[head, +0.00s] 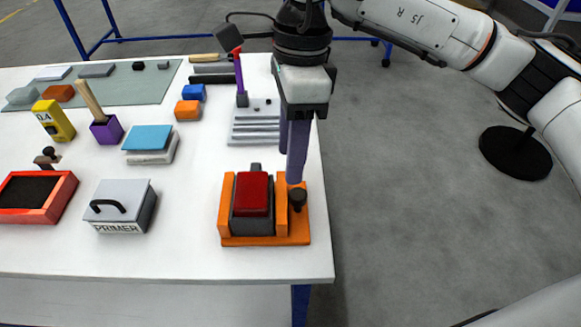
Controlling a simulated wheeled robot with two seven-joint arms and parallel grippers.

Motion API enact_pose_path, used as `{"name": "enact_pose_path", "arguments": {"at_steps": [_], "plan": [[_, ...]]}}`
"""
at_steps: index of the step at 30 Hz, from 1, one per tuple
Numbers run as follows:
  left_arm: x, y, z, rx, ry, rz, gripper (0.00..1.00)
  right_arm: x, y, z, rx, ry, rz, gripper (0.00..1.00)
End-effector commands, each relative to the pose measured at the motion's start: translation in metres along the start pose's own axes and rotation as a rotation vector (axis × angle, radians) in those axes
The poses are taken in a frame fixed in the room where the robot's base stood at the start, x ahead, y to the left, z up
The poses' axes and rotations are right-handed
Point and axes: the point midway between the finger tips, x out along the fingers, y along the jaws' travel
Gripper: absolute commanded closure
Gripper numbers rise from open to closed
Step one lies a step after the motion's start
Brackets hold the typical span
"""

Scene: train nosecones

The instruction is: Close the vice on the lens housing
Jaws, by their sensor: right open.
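The orange vice (264,241) stands near the front right corner of the white table. The lens housing (253,194), a red block with dark grey around it, sits upright between the vice's two orange side walls. I cannot tell whether the walls touch it. A dark knob (298,199) is on the vice's right side. My right gripper (295,181) points down with its purple fingers at the knob's top, just right of the lens housing. It is open; the fingers overlap in this view, and I cannot tell whether they touch the knob. My left gripper is out of view.
A grey PRIMER box (121,205) with a black handle and a red tray (37,198) lie left of the vice. A grey ribbed rack (255,128) with a red-and-purple tool stands behind it. The table's right edge is close to the vice.

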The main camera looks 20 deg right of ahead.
Motion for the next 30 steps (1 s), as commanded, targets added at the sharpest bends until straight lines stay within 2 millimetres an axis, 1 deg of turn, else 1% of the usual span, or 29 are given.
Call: {"name": "enact_pose_path", "arguments": {"at_steps": [1,2,5,8,15,18,21,25,30], "plan": [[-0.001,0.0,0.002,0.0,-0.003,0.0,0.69,-0.002,-0.002,-0.007,-0.009,0.048,-0.025,0.55],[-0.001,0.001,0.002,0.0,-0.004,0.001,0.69,-0.001,-0.003,-0.011,-0.011,0.067,-0.033,0.55],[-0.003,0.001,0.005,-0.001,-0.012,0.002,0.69,0.005,-0.004,-0.016,-0.014,0.095,-0.042,0.55],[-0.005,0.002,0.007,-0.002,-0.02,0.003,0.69,0.019,-0.004,-0.017,-0.015,0.093,-0.039,0.55],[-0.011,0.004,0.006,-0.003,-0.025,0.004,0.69,0.063,-0.005,-0.021,-0.014,0.09,-0.037,0.55],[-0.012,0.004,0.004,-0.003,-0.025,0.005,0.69,0.079,-0.005,-0.022,-0.015,0.089,-0.037,0.55],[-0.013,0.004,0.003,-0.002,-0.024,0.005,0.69,0.09,-0.006,-0.023,-0.014,0.088,-0.038,0.55],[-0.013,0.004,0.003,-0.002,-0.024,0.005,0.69,0.098,-0.007,-0.023,-0.014,0.088,-0.039,0.55],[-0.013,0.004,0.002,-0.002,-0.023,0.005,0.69,0.1,-0.007,-0.023,-0.014,0.087,-0.04,0.55]]}}
